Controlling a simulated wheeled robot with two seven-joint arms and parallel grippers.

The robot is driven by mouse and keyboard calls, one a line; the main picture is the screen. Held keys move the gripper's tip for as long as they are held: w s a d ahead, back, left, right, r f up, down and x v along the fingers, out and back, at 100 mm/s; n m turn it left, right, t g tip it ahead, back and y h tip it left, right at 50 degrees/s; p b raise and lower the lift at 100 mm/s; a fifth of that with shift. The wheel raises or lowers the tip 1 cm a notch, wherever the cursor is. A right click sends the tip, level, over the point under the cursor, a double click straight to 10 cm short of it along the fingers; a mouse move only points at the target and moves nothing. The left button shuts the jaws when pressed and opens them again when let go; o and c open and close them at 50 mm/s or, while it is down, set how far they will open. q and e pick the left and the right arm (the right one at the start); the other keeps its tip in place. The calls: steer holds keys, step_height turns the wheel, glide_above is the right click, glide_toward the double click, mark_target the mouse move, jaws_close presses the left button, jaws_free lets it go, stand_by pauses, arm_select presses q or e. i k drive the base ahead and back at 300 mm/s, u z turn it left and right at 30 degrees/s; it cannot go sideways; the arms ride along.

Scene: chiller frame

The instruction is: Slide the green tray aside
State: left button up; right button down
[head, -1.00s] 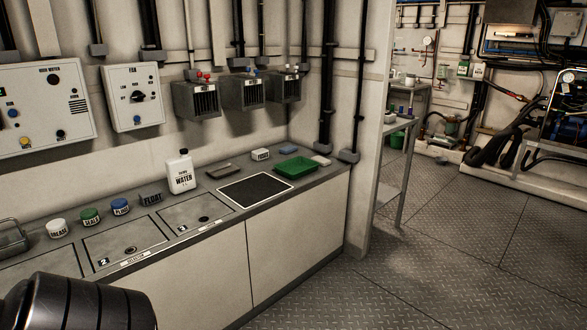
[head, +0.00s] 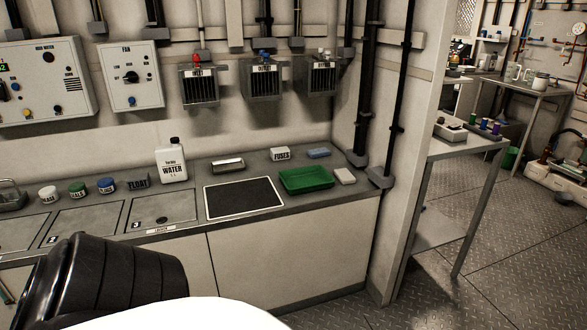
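The green tray (head: 306,180) is a shallow, empty-looking rectangular tray on the grey counter (head: 230,225), near its right end. It sits just right of a black mat with a pale border (head: 244,198), close to or touching its edge; I cannot tell which. A black ribbed part of my own arm and a white part of my body fill the lower left of the head view. Neither of my grippers shows, and nothing of mine is near the tray.
A white block (head: 344,176) lies right of the tray, with a blue block (head: 318,153) and a fuses box (head: 281,154) behind it. A metal-topped item (head: 228,164) and a water jug (head: 172,160) stand further left. A black pipe (head: 367,85) rises at the counter's right end.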

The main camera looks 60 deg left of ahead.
mark_target(314, 178)
steer(key=u, duration=0.75)
steer(key=i, duration=1.55)
steer(key=u, duration=1.4)
